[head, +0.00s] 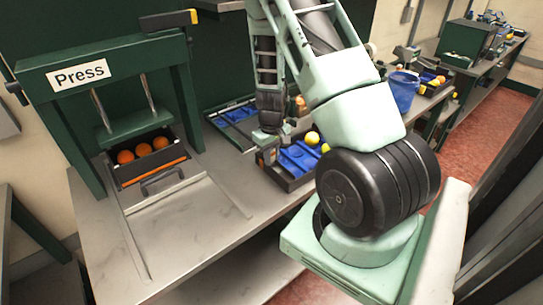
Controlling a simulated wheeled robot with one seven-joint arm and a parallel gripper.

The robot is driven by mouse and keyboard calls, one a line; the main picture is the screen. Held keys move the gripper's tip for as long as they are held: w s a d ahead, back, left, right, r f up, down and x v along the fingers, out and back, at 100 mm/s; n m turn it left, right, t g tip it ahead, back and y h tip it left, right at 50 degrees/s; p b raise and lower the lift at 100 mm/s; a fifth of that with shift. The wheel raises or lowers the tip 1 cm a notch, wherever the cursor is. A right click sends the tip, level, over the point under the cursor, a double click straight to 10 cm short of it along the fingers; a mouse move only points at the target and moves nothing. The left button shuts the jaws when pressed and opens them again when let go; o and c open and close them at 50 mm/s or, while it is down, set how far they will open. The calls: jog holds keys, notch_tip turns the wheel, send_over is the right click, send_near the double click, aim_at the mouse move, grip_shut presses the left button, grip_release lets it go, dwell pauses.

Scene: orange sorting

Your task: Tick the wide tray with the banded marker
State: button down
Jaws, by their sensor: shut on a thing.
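My gripper (268,155) points down at the left end of a dark tray with blue compartments (296,183), which holds yellow fruit (312,138) on its far side. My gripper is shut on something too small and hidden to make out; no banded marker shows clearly. A second dark tray with a blue insert (211,118) lies behind, to the left of my arm. I cannot tell which tray is the wide one. My arm hides part of the bench around them.
A green press with a "Press" sign (80,74) stands at the left, over a dark tray of oranges (122,182) with a handle (162,180). The steel bench (215,222) is clear in front. A blue bin (403,90) stands at the back right.

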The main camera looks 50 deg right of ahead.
jog(key=shift+w+d, duration=0.2)
jog(key=shift+w, duration=0.55)
dwell(0.4)
jog(key=shift+s+a, duration=0.15)
jog(key=shift+s, duration=0.4)
dwell(0.4)
jog(key=shift+r, duration=0.1)
jog(key=shift+r+p, duration=2.5)
jog(key=shift+r, duration=1)
